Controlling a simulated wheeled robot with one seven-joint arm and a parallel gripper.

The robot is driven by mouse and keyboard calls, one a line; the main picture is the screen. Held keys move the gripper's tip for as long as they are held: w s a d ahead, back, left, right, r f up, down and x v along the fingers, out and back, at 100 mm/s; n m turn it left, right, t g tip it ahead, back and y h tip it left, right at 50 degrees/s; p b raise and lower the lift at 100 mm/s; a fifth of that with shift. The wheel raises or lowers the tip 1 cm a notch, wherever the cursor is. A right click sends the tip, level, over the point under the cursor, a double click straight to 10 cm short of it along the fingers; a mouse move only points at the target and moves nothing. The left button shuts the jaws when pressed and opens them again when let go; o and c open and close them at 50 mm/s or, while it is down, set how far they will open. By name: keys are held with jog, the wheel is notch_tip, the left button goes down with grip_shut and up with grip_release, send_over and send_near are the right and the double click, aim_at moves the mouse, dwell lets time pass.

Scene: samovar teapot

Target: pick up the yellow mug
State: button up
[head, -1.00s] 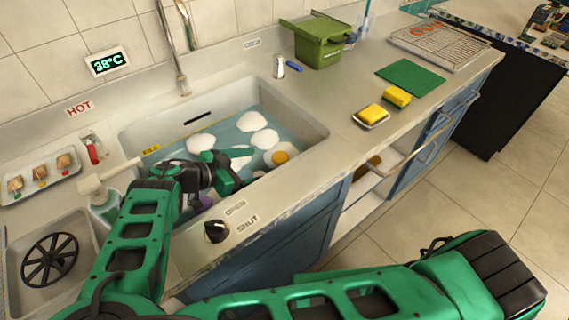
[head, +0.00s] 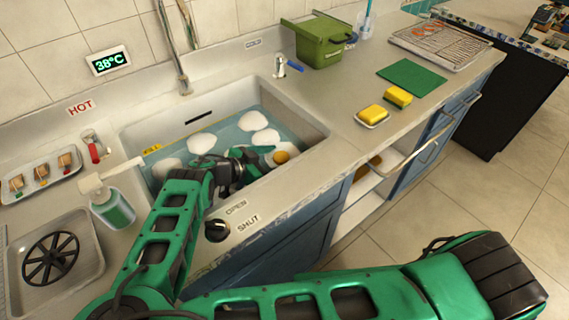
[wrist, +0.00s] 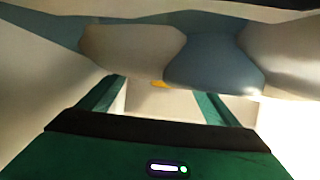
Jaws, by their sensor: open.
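A round yellow-orange patch (head: 281,157), likely the yellow mug, shows among white foam in the water-filled sink, near its right end. Most of it is hidden by foam or water. My gripper (head: 264,152) is low in the sink, just left of the yellow patch, partly hidden by its own wrist. In the wrist view my gripper (wrist: 160,102) is open, its two green fingers apart with nothing held between them. A small yellow spot (wrist: 159,84) shows beyond the fingers, under large pale rounded shapes. I cannot tell if the fingers touch anything.
The sink's front rim (head: 290,158) and right wall are close to my gripper. White foam mounds (head: 202,143) float around it. A black knob (head: 216,230) sits on the front counter, and a green soap bottle (head: 113,210) stands left.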

jog(key=shift+c, duration=0.6)
jog(key=c, duration=1.1)
jog(key=shift+a, duration=0.1)
